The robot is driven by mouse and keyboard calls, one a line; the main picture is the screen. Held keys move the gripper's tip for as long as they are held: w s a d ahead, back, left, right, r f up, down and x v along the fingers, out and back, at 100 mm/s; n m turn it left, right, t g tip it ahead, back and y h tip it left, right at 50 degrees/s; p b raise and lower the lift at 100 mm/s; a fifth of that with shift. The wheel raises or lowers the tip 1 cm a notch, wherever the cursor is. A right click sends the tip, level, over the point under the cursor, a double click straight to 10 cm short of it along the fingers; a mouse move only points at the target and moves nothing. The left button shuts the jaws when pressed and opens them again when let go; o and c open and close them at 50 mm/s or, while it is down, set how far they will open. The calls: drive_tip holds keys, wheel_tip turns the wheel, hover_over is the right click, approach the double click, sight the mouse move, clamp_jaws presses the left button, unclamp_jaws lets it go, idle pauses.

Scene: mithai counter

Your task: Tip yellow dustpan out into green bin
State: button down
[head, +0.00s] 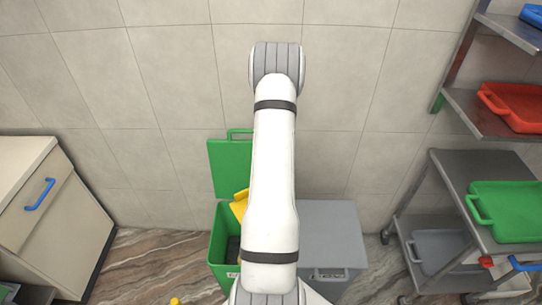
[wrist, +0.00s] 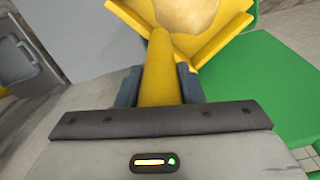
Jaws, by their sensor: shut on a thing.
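The yellow dustpan (head: 240,203) shows in the head view partly behind my arm, at the mouth of the green bin (head: 222,262). The bin's green lid (head: 229,168) stands open against the wall. In the wrist view my gripper (wrist: 158,88) is shut on the handle of the dustpan (wrist: 215,42), which points away from me. A pale tan patch (wrist: 187,12) lies in the pan; I cannot tell exactly what it is. A flat green surface, probably the lid (wrist: 270,90), is at the right. My gripper is hidden by the arm in the head view.
A grey closed bin (head: 335,235) stands right of the green bin. A cream cabinet (head: 45,210) with a blue handle is at the left. Metal shelving with a green tray (head: 507,212) and a red tray (head: 515,105) is at the right. A small yellow thing (head: 175,301) shows at the bottom edge.

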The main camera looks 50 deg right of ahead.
drive_tip(key=w+a+f+g+h+b, duration=0.1)
drive_tip(key=w+a+h+b, duration=0.2)
drive_tip(key=a+b, duration=0.4)
drive_tip(key=w+a+f+g+h+b, duration=0.1)
drive_tip(key=a+h+b, duration=0.4)
drive_tip(key=a, duration=0.6)
drive_tip(key=w+a+f+g+h+b, duration=0.1)
drive_tip(key=w+a+g+h+b, duration=0.2)
drive_tip(key=w+a+b, duration=0.3)
drive_tip(key=a+h+b, duration=0.1)
drive_tip(key=a+b, duration=0.2)
drive_tip(key=a, duration=0.1)
drive_tip(key=shift+f+m+h, duration=0.2)
drive_tip(key=shift+m+h, duration=0.1)
drive_tip(key=shift+h, duration=0.1)
idle(0.4)
